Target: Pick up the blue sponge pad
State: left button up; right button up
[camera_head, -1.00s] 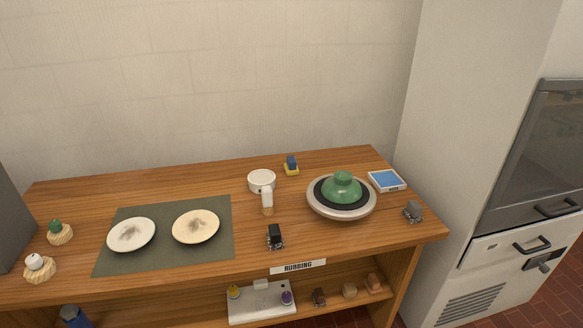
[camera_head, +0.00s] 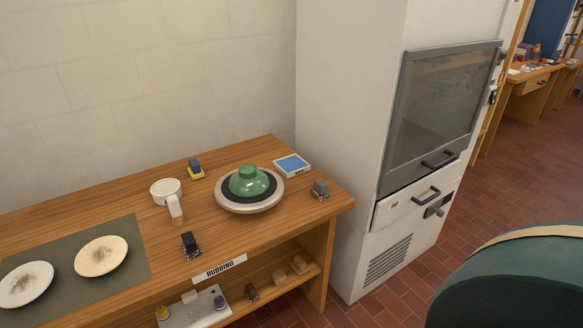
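Two blue items are on the wooden table (camera_head: 225,228). A small blue block (camera_head: 195,164) sits on a yellow base (camera_head: 197,175) near the table's back edge, behind a white cup-like item with a handle (camera_head: 166,191). A flat blue pad (camera_head: 291,164) lies in a shallow white tray (camera_head: 305,173) at the back right corner. I cannot tell for certain which one is the sponge pad. Neither of my grippers is in view.
A round wheel (camera_head: 230,206) with a green lidded form (camera_head: 248,181) stands between the two blue items. A white cabinet (camera_head: 350,130) adjoins on the right. A dark green rounded object (camera_head: 520,285) fills the lower right.

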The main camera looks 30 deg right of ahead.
aim_at(195, 170)
jog(key=i+l, duration=0.15)
jog(key=i+l+u, duration=0.1)
jog(key=u, duration=0.35)
jog(key=l+u, duration=0.45)
jog(key=i+j, duration=0.05)
jog(key=j, duration=0.05)
